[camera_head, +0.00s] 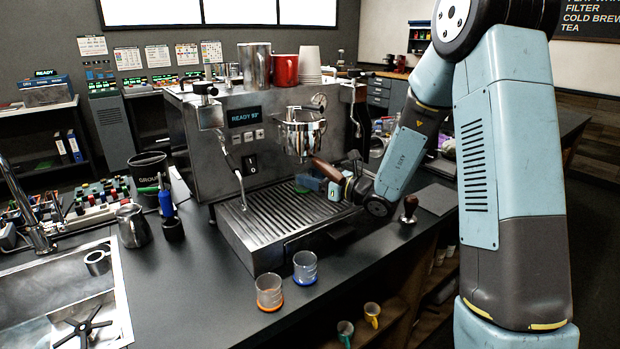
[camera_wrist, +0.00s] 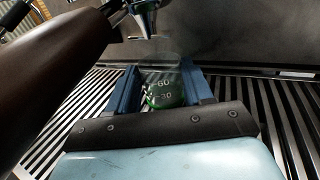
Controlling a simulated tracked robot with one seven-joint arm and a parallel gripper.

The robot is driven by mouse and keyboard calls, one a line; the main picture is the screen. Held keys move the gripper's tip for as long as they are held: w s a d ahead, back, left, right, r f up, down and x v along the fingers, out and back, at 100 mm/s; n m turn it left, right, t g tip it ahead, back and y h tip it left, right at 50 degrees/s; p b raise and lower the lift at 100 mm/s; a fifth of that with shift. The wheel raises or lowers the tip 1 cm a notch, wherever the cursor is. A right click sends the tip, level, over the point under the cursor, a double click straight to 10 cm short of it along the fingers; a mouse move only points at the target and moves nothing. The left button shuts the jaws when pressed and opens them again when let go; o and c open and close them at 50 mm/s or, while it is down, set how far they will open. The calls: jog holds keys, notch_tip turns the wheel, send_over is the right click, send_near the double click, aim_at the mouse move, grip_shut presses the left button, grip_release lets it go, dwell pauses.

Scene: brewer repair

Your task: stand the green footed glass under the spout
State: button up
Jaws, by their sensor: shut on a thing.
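The green footed glass (camera_wrist: 163,92), clear with white 60 and 30 marks, is between the two blue fingers of my gripper (camera_wrist: 158,78) in the wrist view. My gripper is shut on it, over the slatted drip tray (camera_wrist: 285,110). The metal spout (camera_wrist: 146,24) hangs just above and slightly left of the glass in this view. In the head view, my gripper (camera_head: 312,183) reaches in from the right below the portafilter (camera_head: 300,140), and a bit of the green glass (camera_head: 302,189) shows. I cannot tell whether its foot touches the slats.
The brown portafilter handle (camera_head: 328,171) passes close by my gripper and fills the left of the wrist view (camera_wrist: 50,80). Glasses with an orange foot (camera_head: 269,292) and a blue foot (camera_head: 305,267) stand on the counter in front. A tamper (camera_head: 408,208) stands at right.

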jog(key=shift+a, duration=0.2)
jog(key=shift+s+f, duration=0.1)
jog(key=shift+f, duration=0.05)
